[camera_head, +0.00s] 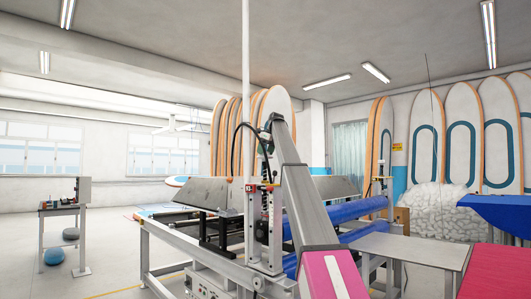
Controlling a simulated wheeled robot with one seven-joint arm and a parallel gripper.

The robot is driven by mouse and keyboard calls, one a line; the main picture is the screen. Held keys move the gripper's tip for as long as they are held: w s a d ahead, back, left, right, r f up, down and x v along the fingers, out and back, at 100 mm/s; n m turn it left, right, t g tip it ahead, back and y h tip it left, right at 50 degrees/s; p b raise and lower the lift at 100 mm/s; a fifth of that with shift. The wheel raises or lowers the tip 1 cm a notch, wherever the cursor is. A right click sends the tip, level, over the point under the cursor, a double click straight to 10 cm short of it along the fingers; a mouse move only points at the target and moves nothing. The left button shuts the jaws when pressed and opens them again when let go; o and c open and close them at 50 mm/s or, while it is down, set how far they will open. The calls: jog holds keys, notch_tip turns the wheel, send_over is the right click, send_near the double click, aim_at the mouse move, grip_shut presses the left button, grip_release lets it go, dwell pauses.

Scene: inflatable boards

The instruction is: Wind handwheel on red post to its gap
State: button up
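A post with a red top (250,188) stands on the near end of the long roller machine (195,250), in the middle of the view. A handwheel cannot be made out clearly on it, and neither can a gap. My grey arm with a pink part (318,225) rises from the bottom and leans left, covering part of the machine behind the post. A dark wrist part (268,140) at its upper end sits above and close to the red-topped post. The fingers are too small and overlapped to tell whether they are open, or whether they touch anything.
Blue rollers (355,208) run along the machine behind my arm. A grey table (410,250) and a red-topped surface (495,272) are at the right. A small stand (62,210) is at the left. Boards (460,120) lean at the back. The left floor is mostly free.

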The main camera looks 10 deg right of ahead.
jog(key=n+g, duration=0.1)
jog(key=n, duration=0.2)
jog(key=shift+f+n+y, duration=0.1)
jog(key=shift+n+y, duration=0.2)
jog(key=shift+f+n+g, duration=0.15)
jog(key=shift+n+g, duration=0.25)
jog(key=shift+n, duration=0.4)
jog(key=shift+f, duration=0.1)
jog(key=o, duration=0.6)
jog(key=shift+a, duration=0.1)
jog(key=shift+o, duration=0.2)
jog(key=shift+w+r, duration=0.1)
jog(key=shift+r, duration=0.1)
